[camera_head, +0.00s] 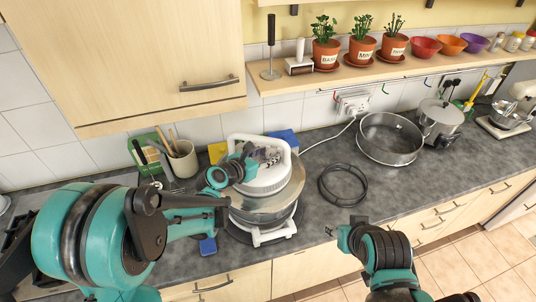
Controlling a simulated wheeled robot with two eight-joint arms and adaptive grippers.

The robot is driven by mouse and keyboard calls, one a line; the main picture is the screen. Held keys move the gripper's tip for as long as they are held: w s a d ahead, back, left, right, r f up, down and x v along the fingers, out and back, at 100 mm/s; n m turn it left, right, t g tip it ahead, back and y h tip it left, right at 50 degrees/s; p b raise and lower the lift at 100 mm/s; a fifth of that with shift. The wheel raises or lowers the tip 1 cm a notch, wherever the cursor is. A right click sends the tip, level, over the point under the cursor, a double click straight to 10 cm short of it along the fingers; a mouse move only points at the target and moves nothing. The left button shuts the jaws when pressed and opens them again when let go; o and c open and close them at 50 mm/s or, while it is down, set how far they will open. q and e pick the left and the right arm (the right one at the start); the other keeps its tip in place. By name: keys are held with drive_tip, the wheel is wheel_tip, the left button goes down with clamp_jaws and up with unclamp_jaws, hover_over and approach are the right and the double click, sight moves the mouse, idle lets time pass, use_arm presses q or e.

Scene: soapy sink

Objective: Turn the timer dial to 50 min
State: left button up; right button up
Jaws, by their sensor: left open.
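A white appliance (258,239) with a wide metal pan and a raised white lid or ring (238,139) stands on the dark counter, left of centre. I cannot make out a timer dial or its markings on it; much of its upper part is behind my arm. My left gripper (268,157) is open over the top of this appliance, in front of the white ring. Whether it touches anything is unclear. My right gripper (336,232) is low at the counter's front edge, right of the appliance, seen partly behind its own arm; its jaws are unclear.
A coiled black hose (343,184) lies right of the appliance. Behind it are a round metal ring or pan (390,136) and a lidded pot (438,118) on a base. A utensil crock (182,161) stands left. Potted herbs (325,50) line the shelf above. Counter front right is clear.

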use_arm(q)
drive_tip(key=shift+w+d+f, duration=0.1)
drive_tip(key=shift+w+d, duration=0.15)
drive_tip(key=shift+s, duration=0.1)
drive_tip(key=c, duration=0.9)
drive_tip(key=shift+a, duration=0.1)
drive_tip(key=shift+w+a+m+g+h+b, duration=0.2)
drive_tip(key=shift+m+g+h+b, duration=0.4)
drive_tip(key=shift+m+h, duration=0.2)
drive_tip(key=shift+w+a+m+g+h+b, duration=0.15)
drive_tip(key=shift+m+g+h+b, duration=0.3)
drive_tip(key=shift+m+g+h, duration=0.25)
drive_tip(key=shift+w+m+g+h+b, duration=0.15)
drive_tip(key=shift+m+g+h+b, duration=0.65)
drive_tip(key=shift+m+g, duration=0.6)
